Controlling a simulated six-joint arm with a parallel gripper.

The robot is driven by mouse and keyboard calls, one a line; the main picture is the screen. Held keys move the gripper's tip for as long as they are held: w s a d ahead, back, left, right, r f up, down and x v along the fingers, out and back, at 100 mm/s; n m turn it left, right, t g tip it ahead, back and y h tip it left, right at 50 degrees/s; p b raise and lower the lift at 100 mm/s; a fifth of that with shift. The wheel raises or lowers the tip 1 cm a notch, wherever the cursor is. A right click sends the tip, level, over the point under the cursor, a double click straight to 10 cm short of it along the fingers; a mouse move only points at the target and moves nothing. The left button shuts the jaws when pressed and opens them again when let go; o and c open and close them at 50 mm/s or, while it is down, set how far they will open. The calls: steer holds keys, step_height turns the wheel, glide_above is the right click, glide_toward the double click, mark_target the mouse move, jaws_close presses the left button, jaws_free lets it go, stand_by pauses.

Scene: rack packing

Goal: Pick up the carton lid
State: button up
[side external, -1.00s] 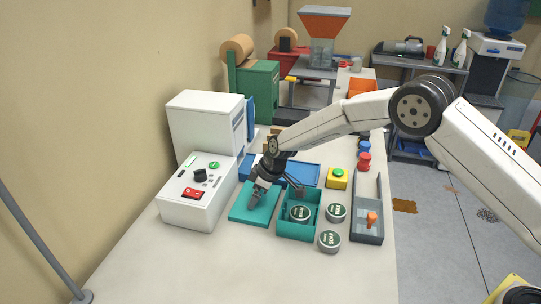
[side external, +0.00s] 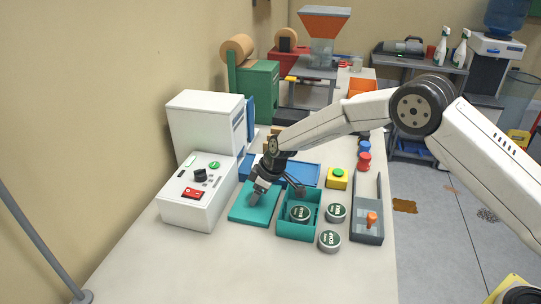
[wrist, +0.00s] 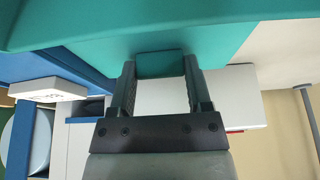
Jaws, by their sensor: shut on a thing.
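The carton lid (side external: 241,214) is a flat teal panel on the bench, left of the teal carton (side external: 297,231). My gripper (side external: 259,194) is over the lid, pointing down. In the wrist view the lid (wrist: 130,30) fills the top, and my gripper (wrist: 159,75) has its two fingers on either side of a small teal tab on it. The fingers are closed on this tab. The lid looks at or very near bench height; I cannot tell whether it is clear of the surface.
The open carton holds a round tin (side external: 300,213). Two more tins (side external: 336,213) (side external: 329,240) stand to its right. A white control box (side external: 197,190) is close left of the lid, and a blue tray (side external: 305,172) lies behind. A grey tray (side external: 367,232) stands at right. The front bench is clear.

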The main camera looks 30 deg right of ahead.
steer(key=shift+r, duration=0.1)
steer(key=shift+r, duration=0.85)
steer(key=s+d+r, duration=0.3)
steer(key=s+r, duration=0.8)
steer(key=s, duration=0.2)
steer(key=shift+s+d, duration=0.2)
steer(key=shift+s, duration=0.05)
steer(key=shift+r, duration=0.1)
